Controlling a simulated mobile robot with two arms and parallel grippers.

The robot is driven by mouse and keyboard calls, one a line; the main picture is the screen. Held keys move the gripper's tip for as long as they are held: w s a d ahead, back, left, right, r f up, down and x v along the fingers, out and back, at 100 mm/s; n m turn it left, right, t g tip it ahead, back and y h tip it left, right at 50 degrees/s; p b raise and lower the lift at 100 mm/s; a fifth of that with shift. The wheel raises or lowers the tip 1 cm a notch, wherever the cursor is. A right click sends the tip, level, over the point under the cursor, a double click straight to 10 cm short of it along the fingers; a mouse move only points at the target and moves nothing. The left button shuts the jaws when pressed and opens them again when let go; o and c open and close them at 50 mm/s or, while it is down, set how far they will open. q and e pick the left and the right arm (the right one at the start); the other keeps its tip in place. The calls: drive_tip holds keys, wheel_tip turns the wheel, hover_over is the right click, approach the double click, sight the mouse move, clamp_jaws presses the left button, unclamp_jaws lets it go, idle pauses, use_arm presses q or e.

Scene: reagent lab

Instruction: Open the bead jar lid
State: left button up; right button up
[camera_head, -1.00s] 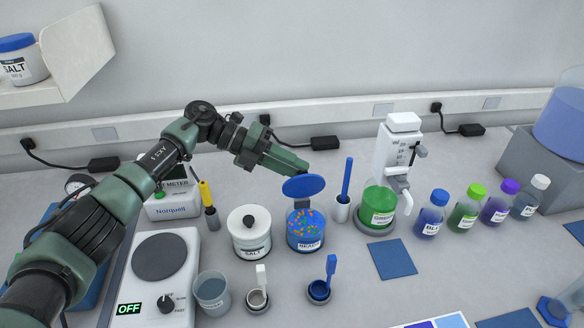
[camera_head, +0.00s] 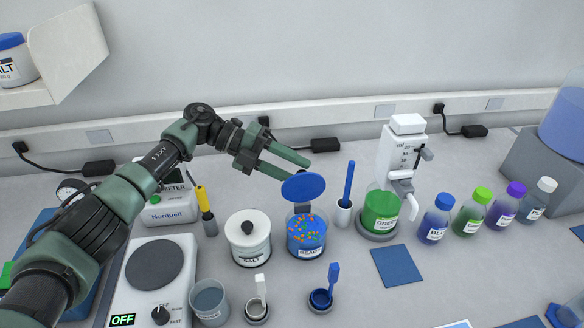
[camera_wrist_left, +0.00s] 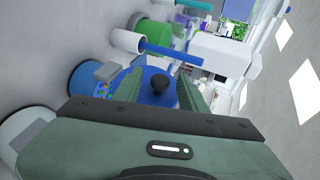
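The lid also shows in the left wrist view, with a dark round knob (camera_wrist_left: 159,84). My left gripper (camera_head: 291,168) is just above and behind the lid. Its green fingers are apart, and the wrist view shows them on either side of the knob, without visible grip. My right gripper is not in view.
A salt jar (camera_head: 248,238) stands close at the left of the bead jar. A blue stick in a white holder (camera_head: 346,196) and a green jar (camera_head: 381,212) stand to the right. Small cups with scoops (camera_head: 321,299) are in front. A blue mat (camera_head: 396,266) lies front right.

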use_arm(q)
drive_tip(key=b+v, duration=0.3)
drive_tip(key=v, duration=0.4)
drive_tip(key=shift+a+r, duration=0.15)
drive_tip(key=shift+a, duration=0.2)
drive_tip(key=shift+w, duration=0.1)
